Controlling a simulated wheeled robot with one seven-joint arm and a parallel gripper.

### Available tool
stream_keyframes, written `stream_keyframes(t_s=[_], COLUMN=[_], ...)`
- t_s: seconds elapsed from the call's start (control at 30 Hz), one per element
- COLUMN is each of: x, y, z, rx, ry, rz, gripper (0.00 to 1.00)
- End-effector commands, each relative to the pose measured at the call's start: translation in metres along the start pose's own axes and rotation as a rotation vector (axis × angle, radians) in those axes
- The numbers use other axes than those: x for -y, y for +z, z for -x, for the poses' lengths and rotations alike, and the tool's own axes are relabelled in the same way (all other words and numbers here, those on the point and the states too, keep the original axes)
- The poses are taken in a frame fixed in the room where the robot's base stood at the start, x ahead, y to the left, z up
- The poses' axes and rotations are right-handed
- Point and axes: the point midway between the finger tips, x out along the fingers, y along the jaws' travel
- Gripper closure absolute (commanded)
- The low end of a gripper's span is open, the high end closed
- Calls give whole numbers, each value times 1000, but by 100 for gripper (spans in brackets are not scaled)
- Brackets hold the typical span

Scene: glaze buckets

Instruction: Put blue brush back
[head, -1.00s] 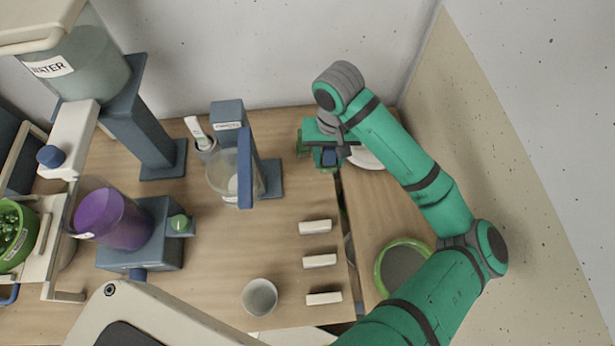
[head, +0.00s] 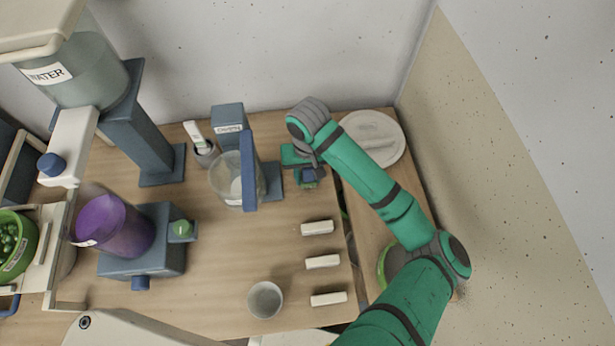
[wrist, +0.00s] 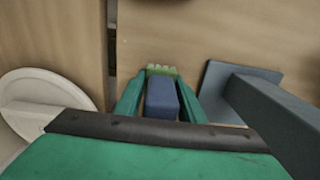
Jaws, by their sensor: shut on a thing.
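The blue brush (wrist: 161,100) is between the two green fingers of my gripper (wrist: 161,105) in the wrist view. Its blue body lies along the fingers, and a green end with pale tips (wrist: 162,70) points away from the palm. In the head view my gripper (head: 307,176) is shut on it at the back right of the wooden table, right of the grey-blue dispenser stand (head: 272,176). The brush is small and partly hidden there by the gripper. I cannot tell how high above the table it is.
A white round dish (head: 385,135) lies at the back right. Several pale blocks (head: 322,262) sit along the table's right part, near a gap in the tabletop. A grey cup (head: 265,300) stands in front. A green-rimmed bowl (head: 385,268) is partly behind my arm.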

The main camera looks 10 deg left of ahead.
Motion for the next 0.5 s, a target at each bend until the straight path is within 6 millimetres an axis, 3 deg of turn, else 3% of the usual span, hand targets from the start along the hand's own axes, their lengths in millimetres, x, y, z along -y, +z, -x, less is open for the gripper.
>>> stream_keyframes(t_s=[0.1, 0.47, 0.5], x=[0, 6, 6], y=[0, -1, -1], z=[-12, -16, -16], rx=[1, 0, 0], ry=[0, 0, 0], rz=[-1, 13, 13], gripper=[91, 91, 55])
